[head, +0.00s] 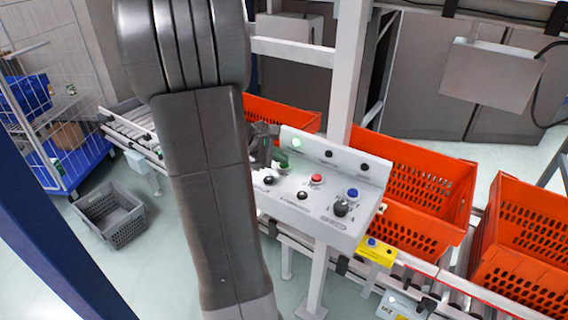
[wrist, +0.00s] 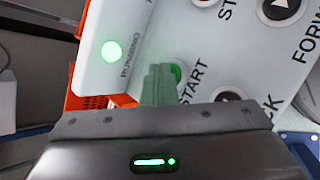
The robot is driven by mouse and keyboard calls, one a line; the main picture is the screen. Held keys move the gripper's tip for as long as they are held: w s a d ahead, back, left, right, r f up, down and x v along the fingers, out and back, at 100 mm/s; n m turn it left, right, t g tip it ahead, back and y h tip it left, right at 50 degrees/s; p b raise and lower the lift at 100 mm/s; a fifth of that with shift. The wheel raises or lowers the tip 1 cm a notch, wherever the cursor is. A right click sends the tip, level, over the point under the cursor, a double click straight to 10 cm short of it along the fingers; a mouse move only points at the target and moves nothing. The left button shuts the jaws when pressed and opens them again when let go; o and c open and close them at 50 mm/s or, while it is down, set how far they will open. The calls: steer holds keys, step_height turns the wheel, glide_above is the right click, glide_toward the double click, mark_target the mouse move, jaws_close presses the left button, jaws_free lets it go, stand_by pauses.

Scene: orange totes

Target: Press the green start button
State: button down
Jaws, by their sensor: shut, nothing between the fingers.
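The green start button (head: 284,164) is on the sloped face of a white control panel (head: 330,220). In the wrist view the button (wrist: 176,73) shows as a green edge beside the word START, partly hidden behind my fingertips. My gripper (head: 278,158) is shut and empty, with its fingers at the button; in the wrist view the closed fingertips (wrist: 160,72) overlap it. I cannot tell for sure whether they touch it. A green lamp (wrist: 112,51) marked RUNNING is lit; it also glows in the head view (head: 297,143).
The panel also carries a red button (head: 316,180), a blue button (head: 352,193), black buttons and a dark knob (head: 341,208). Orange totes (head: 415,190) stand on the conveyor behind. A white post (head: 346,75) rises behind the panel. A grey crate (head: 110,215) is on the floor.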

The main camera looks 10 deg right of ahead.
mark_target(280, 166)
steer(key=shift+r+p, duration=0.6)
steer(key=shift+r, duration=0.2)
step_height(280, 166, up, 5)
steer(key=p, duration=0.4)
steer(key=shift+r, duration=0.1)
stand_by(0.6)
